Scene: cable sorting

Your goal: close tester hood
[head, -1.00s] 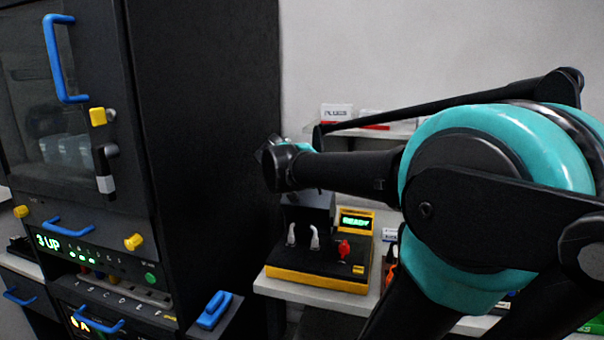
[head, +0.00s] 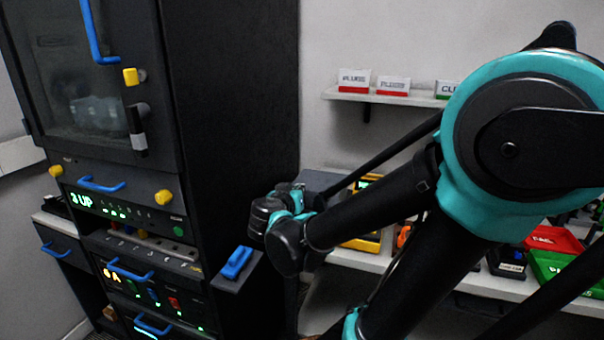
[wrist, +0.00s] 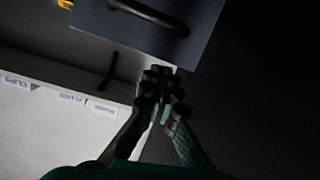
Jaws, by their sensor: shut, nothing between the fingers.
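The tester stands on the bench behind my arm in the head view. Its grey hood (head: 320,180) and part of its yellow base (head: 362,243) show; my arm hides most of the rest. In the wrist view a blue-grey panel with a black bar handle, which looks like the hood (wrist: 202,28), fills the top. My gripper (wrist: 164,82) is shut and empty, its fingertips just below the panel's lower edge in the picture. I cannot tell whether they touch it. In the head view my wrist hangs left of the tester, and the fingers are not clear.
A tall black cabinet (head: 232,100) stands close on the left of my wrist, with a blue-handled box (head: 235,265) low on its side. A wall shelf (head: 345,95) with label cards is behind. Red (head: 553,238) and green bins (head: 560,272) sit on the bench at right.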

